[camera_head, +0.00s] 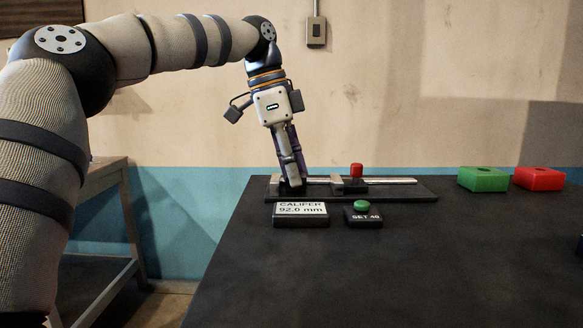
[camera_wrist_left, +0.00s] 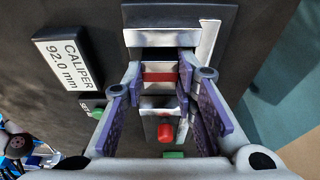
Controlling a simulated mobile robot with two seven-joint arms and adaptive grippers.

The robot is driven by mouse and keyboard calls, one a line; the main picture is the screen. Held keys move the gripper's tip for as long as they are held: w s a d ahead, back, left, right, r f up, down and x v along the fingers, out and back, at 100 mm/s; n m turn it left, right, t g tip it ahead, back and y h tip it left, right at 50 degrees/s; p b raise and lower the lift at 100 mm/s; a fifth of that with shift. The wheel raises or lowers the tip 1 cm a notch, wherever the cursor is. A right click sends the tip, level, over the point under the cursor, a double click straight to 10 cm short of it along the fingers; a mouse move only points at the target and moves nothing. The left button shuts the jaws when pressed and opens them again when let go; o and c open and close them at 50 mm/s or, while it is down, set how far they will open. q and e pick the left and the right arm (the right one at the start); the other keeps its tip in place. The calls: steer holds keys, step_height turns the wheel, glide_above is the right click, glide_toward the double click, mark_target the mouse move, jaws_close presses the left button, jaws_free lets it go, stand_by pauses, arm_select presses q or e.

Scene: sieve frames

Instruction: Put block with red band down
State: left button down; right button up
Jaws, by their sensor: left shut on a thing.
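My left gripper (camera_head: 291,180) reaches down into the caliper fixture (camera_head: 400,193) at the back left of the table. In the left wrist view its fingers are shut on the block with red band (camera_wrist_left: 160,77), a pale block with a red stripe across it. The block appears between the caliper's fixed jaw (camera_wrist_left: 140,38) and its sliding jaw (camera_head: 337,184). I cannot tell whether it touches the fixture below. The fingers hide the block in the head view. The right gripper is out of view.
The caliper display (camera_head: 301,215) reads 92.0 mm. Beside it is a "SET 40" box with a green button (camera_head: 361,205). A red knob (camera_head: 356,170) stands on the slide. Green (camera_head: 483,180) and red (camera_head: 539,179) holed pieces lie at right. The table's (camera_head: 400,280) front is clear.

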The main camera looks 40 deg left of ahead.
arm_select(q)
steer(key=shift+f, duration=0.15)
steer(key=c, duration=1.3)
jaws_free()
steer(key=v, duration=0.7)
steer(key=shift+r+b, duration=0.35)
steer(key=shift+b, duration=0.05)
